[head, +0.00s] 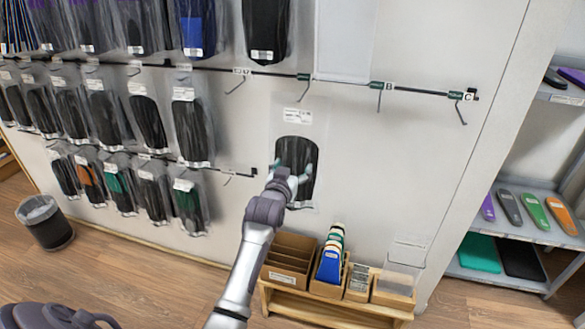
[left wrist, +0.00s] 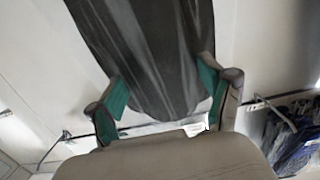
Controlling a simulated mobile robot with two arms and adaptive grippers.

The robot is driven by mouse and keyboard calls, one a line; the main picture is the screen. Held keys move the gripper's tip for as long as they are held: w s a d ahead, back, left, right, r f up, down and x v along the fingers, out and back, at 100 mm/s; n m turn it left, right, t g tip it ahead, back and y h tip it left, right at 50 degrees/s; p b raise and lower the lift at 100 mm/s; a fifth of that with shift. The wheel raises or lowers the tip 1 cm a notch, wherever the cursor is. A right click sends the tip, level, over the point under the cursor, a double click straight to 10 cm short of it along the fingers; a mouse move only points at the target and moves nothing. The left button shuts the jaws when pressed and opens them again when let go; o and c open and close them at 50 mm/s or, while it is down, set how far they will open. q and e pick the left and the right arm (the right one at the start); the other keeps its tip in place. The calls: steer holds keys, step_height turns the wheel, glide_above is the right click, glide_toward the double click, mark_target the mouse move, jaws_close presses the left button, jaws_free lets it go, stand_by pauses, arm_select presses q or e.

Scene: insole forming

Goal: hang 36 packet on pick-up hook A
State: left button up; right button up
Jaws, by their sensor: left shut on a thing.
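The packet, a clear bag with a dark insole (head: 298,150) and a white label at its top, is upright in front of the white wall panel. My left gripper (head: 293,172) is shut on its lower part. In the left wrist view the dark insole (left wrist: 150,50) shows between the teal finger pads of the gripper (left wrist: 163,98). Pick-up hook A (head: 304,78), with a green clip, is just above the packet's top edge. I cannot tell whether the packet touches the hook. The number on the packet is too small to read. My right gripper is out of view.
Hooks B (head: 380,86) and C (head: 462,96) are empty to the right. Several bagged insoles (head: 190,125) hang in rows at left. A low wooden stand (head: 330,310) with boxes is below. A bin (head: 44,222) and a shelf (head: 530,235) stand at the sides.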

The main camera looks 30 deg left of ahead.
arm_select(q)
steer(key=o, duration=1.1)
